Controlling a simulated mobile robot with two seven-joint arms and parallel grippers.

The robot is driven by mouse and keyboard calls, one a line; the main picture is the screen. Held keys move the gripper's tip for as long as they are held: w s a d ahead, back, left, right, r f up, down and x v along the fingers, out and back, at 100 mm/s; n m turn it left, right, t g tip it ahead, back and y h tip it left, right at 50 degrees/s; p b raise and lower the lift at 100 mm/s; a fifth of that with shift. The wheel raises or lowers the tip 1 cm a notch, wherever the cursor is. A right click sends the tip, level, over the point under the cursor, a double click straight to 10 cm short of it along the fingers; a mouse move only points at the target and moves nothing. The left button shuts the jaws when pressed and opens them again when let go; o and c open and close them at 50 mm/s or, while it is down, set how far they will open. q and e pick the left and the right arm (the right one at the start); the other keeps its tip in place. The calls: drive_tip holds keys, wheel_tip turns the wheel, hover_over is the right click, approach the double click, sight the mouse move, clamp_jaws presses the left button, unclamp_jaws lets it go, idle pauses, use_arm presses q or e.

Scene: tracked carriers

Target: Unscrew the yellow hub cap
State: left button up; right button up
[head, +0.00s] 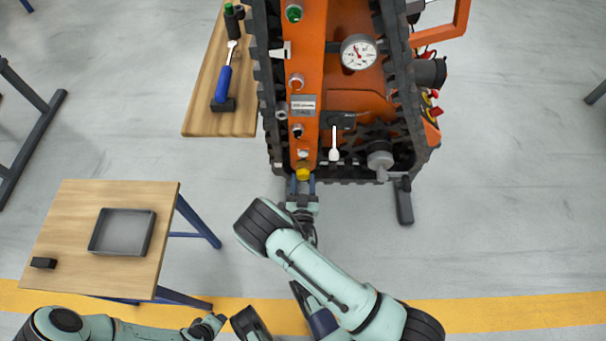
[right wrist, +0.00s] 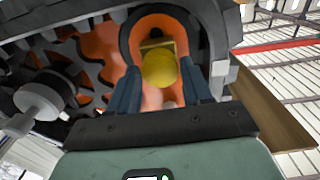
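The yellow hub cap (head: 303,174) is at the near end of the orange tracked carrier (head: 313,60). It also shows in the right wrist view (right wrist: 158,68), in front of an orange rounded plate. My right gripper (head: 303,184) points at the cap. In the right wrist view its two blue-grey fingers (right wrist: 160,88) stand apart, one on each side of the cap, with small gaps showing. My left gripper (head: 215,322) is low in the head view, away from the carrier; its fingers are too small to judge.
Black tracks (head: 265,90) flank the carrier's orange body. A wooden bench (head: 205,115) at its left holds a blue-handled tool (head: 224,82). A smaller table (head: 75,215) at the left holds a grey tray (head: 122,251) and a black block (head: 43,262).

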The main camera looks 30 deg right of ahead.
drive_tip(key=n, duration=0.3)
drive_tip(key=shift+n, duration=0.4)
drive_tip(key=n, duration=0.5)
drive_tip(key=shift+n, duration=0.4)
drive_tip(key=n, duration=0.5)
drive_tip(key=shift+n+b, duration=0.3)
drive_tip(key=shift+b, duration=0.05)
drive_tip(key=n, duration=0.4)
